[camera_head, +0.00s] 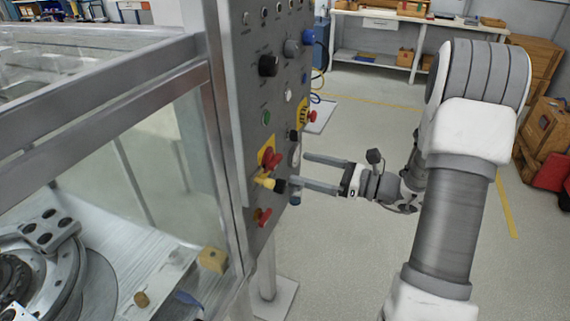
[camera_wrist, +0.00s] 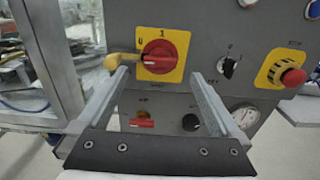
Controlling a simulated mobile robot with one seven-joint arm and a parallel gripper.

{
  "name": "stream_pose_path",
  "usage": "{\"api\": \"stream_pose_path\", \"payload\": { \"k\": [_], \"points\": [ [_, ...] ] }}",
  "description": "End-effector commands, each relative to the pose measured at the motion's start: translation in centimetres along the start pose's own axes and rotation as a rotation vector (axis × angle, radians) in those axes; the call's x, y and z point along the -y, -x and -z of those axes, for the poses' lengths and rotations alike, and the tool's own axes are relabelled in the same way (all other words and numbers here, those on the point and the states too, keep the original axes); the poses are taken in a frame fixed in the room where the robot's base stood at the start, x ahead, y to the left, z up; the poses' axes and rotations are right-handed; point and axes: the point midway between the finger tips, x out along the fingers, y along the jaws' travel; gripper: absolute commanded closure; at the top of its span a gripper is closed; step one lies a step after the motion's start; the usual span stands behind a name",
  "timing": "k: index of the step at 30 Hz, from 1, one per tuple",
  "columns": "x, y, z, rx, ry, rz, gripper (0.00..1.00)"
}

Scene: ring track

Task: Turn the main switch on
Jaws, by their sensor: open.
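The main switch is a red rotary knob on a yellow plate marked 0 and 1, on the grey control panel. It shows in the wrist view (camera_wrist: 160,55) at the upper middle and in the head view (camera_head: 269,158) on the panel's lower part. A pale mark on the knob seems to lie to its lower left, near the 0 side. My gripper (camera_head: 294,172) is open in front of the panel. In the wrist view its fingers (camera_wrist: 160,76) point at the panel, one on either side below the knob, with nothing between them. Contact cannot be told.
A yellow piece (camera_wrist: 113,62) sticks out left of the knob, near the left finger. A red handle (camera_wrist: 142,123) and black knob (camera_wrist: 190,122) sit below. A red emergency button (camera_wrist: 293,77) and gauge (camera_wrist: 245,115) are to the right. A glazed metal enclosure (camera_head: 150,160) adjoins the panel.

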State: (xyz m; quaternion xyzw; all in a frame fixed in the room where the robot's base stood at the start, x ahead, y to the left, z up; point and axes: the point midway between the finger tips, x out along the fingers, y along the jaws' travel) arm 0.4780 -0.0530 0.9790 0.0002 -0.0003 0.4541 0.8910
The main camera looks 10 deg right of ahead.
Motion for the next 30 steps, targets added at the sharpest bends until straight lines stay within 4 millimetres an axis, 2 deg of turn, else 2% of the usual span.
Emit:
{"api": "stream_pose_path", "payload": {
  "k": [3,9,14,21,23,30],
  "points": [
    [-0.1,-2.5,0.1,0.000,0.001,-0.004,0.00],
    [0.0,-5.1,0.0,0.000,0.001,-0.001,0.00],
    [0.0,-5.9,0.0,-0.001,0.000,0.000,0.00],
    [0.0,-6.0,0.0,0.000,0.000,0.001,0.00],
    [0.0,-6.0,0.0,0.000,0.000,0.000,0.07],
    [0.0,-6.0,0.0,-0.001,0.000,0.000,0.50]
  ]
}}
